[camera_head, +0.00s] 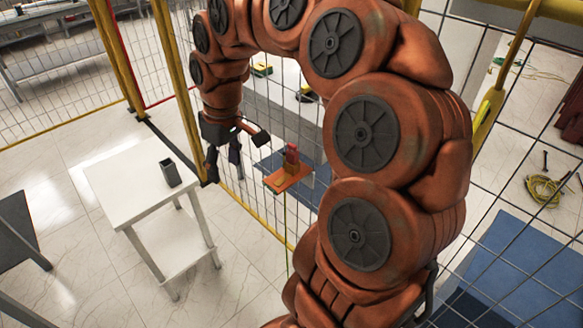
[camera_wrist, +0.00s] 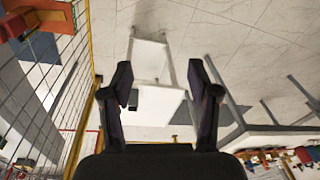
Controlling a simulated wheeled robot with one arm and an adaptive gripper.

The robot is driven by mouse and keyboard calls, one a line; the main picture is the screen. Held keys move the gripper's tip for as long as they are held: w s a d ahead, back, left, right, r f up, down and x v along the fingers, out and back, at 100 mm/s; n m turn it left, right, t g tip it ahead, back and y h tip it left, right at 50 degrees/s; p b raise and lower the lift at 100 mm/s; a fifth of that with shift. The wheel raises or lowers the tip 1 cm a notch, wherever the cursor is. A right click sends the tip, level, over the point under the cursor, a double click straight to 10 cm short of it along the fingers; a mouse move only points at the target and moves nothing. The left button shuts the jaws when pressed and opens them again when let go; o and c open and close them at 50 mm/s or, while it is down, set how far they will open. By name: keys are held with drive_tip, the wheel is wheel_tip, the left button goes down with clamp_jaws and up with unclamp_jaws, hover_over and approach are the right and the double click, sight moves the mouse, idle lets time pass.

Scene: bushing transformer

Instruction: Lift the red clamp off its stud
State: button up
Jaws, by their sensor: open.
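The red clamp (camera_head: 291,154) stands upright on an orange block (camera_head: 290,178) in the head view, near the wire fence. Its stud cannot be made out. My gripper (camera_head: 224,160) hangs to the left of the clamp, apart from it, with its fingers pointing down. In the wrist view my gripper (camera_wrist: 160,76) is open and empty, with two dark fingers well apart. Nothing lies between the fingers but the distant floor and a table. A red and orange thing (camera_wrist: 20,28) shows at the top left of the wrist view; I cannot tell if it is the clamp.
A white table (camera_head: 125,185) with a dark open box (camera_head: 170,172) on it stands at the left. The table also shows in the wrist view (camera_wrist: 158,104). A yellow-framed wire fence (camera_head: 60,95) runs close behind my gripper.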

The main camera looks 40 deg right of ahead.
drive_tip(key=w+d+f+b, duration=0.1)
drive_tip(key=w+d+f, duration=0.15)
drive_tip(key=d, duration=0.35)
drive_tip(key=w+d+f+b, duration=0.1)
drive_tip(key=w+d, duration=0.3)
drive_tip(key=d, duration=0.2)
drive_tip(key=m+t+h+b, duration=0.1)
drive_tip(key=m, duration=0.1)
approach(293, 145)
drive_tip(key=f, duration=0.5)
drive_tip(key=shift+w+f, duration=0.15)
drive_tip(key=shift+w, duration=0.25)
drive_tip(key=shift+d+f, duration=0.1)
drive_tip(key=shift+f, duration=0.15)
drive_tip(key=shift+w+f+p, duration=0.2)
drive_tip(key=shift+f+p, duration=0.2)
drive_tip(key=shift+f, duration=0.75)
drive_tip(key=shift+w+f+p, duration=0.15)
drive_tip(key=shift+f+p, duration=0.2)
drive_tip(key=shift+f, duration=0.85)
drive_tip(key=shift+w+f+p, duration=0.2)
drive_tip(key=shift+f+p, duration=0.2)
drive_tip(key=shift+f, duration=0.75)
clamp_jaws()
drive_tip(key=shift+r, duration=0.1)
